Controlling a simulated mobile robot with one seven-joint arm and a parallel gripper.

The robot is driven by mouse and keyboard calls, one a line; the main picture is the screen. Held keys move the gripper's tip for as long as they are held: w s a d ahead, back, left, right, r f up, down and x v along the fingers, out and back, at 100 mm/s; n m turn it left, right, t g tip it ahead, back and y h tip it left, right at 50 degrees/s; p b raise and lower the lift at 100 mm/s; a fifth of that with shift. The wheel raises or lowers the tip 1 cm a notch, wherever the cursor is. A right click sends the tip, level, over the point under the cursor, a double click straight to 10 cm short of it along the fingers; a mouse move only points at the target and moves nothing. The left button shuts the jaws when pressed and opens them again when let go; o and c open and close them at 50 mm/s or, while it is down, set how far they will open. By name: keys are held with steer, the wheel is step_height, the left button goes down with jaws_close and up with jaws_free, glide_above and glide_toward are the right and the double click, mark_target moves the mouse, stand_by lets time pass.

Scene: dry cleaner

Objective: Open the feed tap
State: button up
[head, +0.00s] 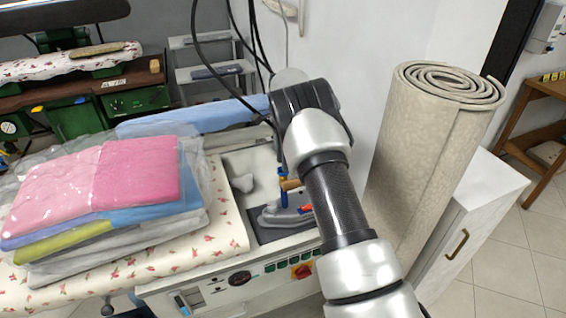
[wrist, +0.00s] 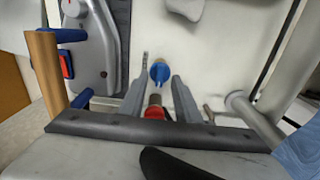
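The feed tap appears to be the small blue handle (wrist: 159,72) in the middle of the wrist view. A pipe fitting with a red collar (wrist: 154,113) shows just below it in the picture. My gripper (wrist: 162,78) is open, with one grey finger on each side of the blue handle. I cannot tell whether either finger touches it. In the head view my arm hides the gripper and the tap.
A steam iron (head: 282,215) with a cork handle sits close by on the ironing unit; it fills the left of the wrist view (wrist: 108,45). A metal pipe (wrist: 250,112) is at right. Bagged folded clothes (head: 100,185) lie left; a rolled carpet (head: 420,150) stands right.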

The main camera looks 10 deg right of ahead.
step_height(320, 180, up, 16)
steer(key=p, duration=0.1)
stand_by(0.4)
steer(key=s+d+r+n+t+p, duration=0.25)
steer(key=s+r+n, duration=0.45)
steer(key=s+r, duration=1.2)
steer(key=s+a+f+n+t+p, duration=0.1)
steer(key=s+n, duration=0.3)
steer(key=s, duration=0.7)
steer(key=s+a+f+n+t+p, duration=0.1)
steer(key=s+n, duration=0.4)
steer(key=s, duration=0.7)
steer(key=shift+a+f+t, duration=0.25)
steer(key=shift+f+t, duration=0.3)
steer(key=shift+f, duration=0.2)
steer(key=shift+d, duration=0.1)
